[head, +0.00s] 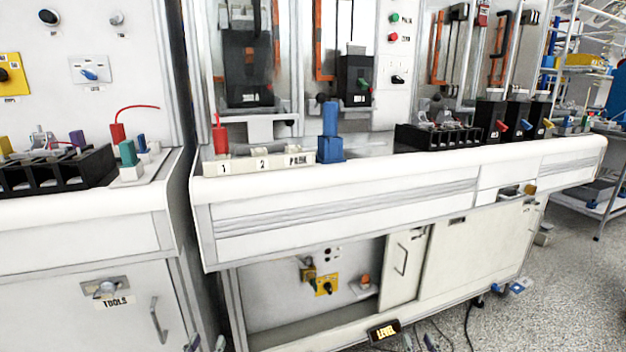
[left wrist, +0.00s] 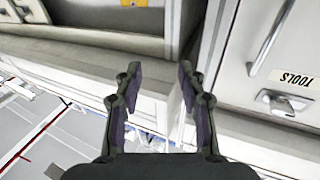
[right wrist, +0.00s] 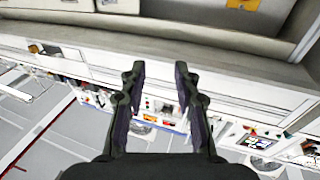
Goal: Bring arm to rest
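My left gripper (head: 206,344) shows only its fingertips at the bottom edge of the head view, in front of the lower cabinets. In the left wrist view, its two fingers (left wrist: 158,76) are apart with nothing between them. My right gripper (head: 418,343) also shows only fingertips at the bottom edge of the head view, right of the LEVEL label. In the right wrist view, its fingers (right wrist: 159,71) are spread and empty. Neither gripper is seen touching anything. Most of both arms is out of the head view.
A white workbench (head: 350,185) crosses ahead, carrying a blue block (head: 330,147), a row marked 1, 2, PARK (head: 262,163) and black breakers (head: 490,118). A TOOLS cabinet (head: 105,315) stands at left. Open floor (head: 560,285) with cables lies right.

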